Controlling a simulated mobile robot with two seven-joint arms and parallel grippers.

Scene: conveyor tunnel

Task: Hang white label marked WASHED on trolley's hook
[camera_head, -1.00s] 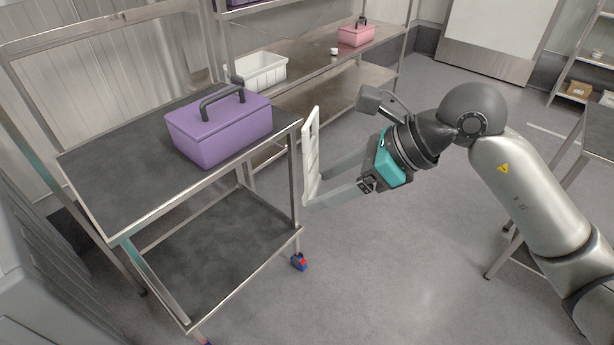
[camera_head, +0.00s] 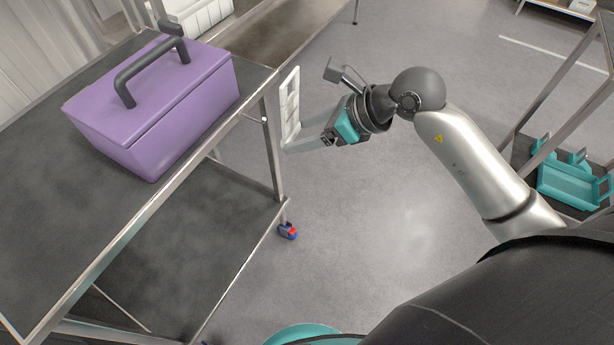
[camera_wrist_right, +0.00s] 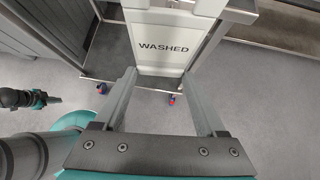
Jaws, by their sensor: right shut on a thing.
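The white label (camera_head: 291,128) stands roughly upright just right of the trolley's corner post in the head view. In the right wrist view it reads WASHED (camera_wrist_right: 164,48), with a slot above the text. My right gripper (camera_head: 287,147) is shut on the label's lower part, its fingers at the two sides. The metal trolley (camera_head: 150,207) has a dark top and a lower shelf. A small pale knob (camera_head: 264,119) shows on its right edge, close to the label; I cannot tell whether it is the hook. A dark and teal part at the left of the wrist view may be my left gripper (camera_wrist_right: 42,98).
A purple toolbox (camera_head: 155,105) with a dark handle stands on the trolley top. A white crate (camera_head: 200,15) is on the bench behind. A teal tray (camera_head: 568,185) lies on a rack at the right. The floor between is clear.

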